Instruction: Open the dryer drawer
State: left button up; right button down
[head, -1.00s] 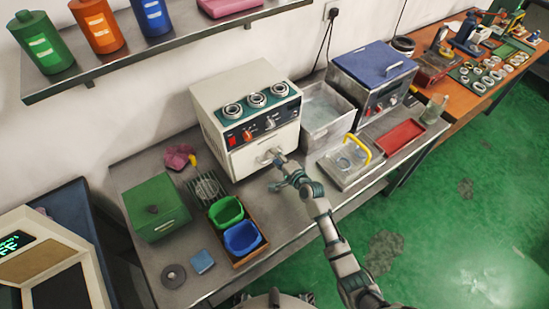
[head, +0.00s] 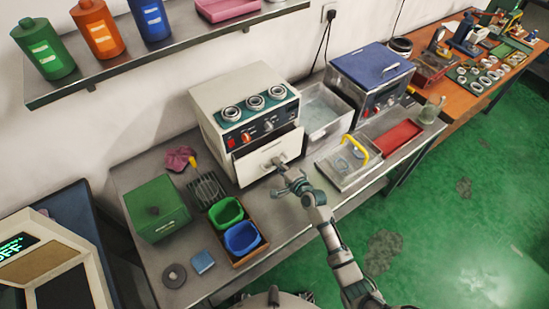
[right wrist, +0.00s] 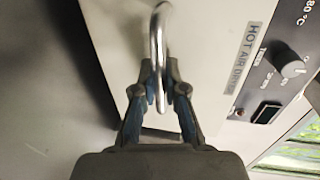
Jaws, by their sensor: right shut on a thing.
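The hot air dryer (head: 203,100) is a white box on the steel bench with bearing rings on top and controls on its front. Its white drawer (head: 247,165) stands partly out, with a dark gap above the drawer front. My right gripper (head: 279,165) is at the drawer front, its arm reaching in from below. In the right wrist view, its fingers (right wrist: 158,95) are shut on the curved metal drawer handle (right wrist: 157,40). The dryer's label and a knob (right wrist: 290,66) show to the right there. The inside of the drawer cannot be seen. My left gripper is not in view.
A wooden tray with a green bin (head: 226,211) and a blue bin (head: 243,238) sits in front of the dryer, left of my arm. A green box (head: 157,207) stands further left. A metal tray with a yellow handle (head: 362,149) lies to the right.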

jog(key=f+p+v, duration=0.3)
jog(key=v, duration=1.3)
jog(key=shift+s+f+p, duration=0.35)
jog(key=shift+s, duration=0.05)
jog(key=c, duration=1.2)
grip_release()
jog(key=shift+w+r, duration=0.1)
jog(key=v, duration=1.2)
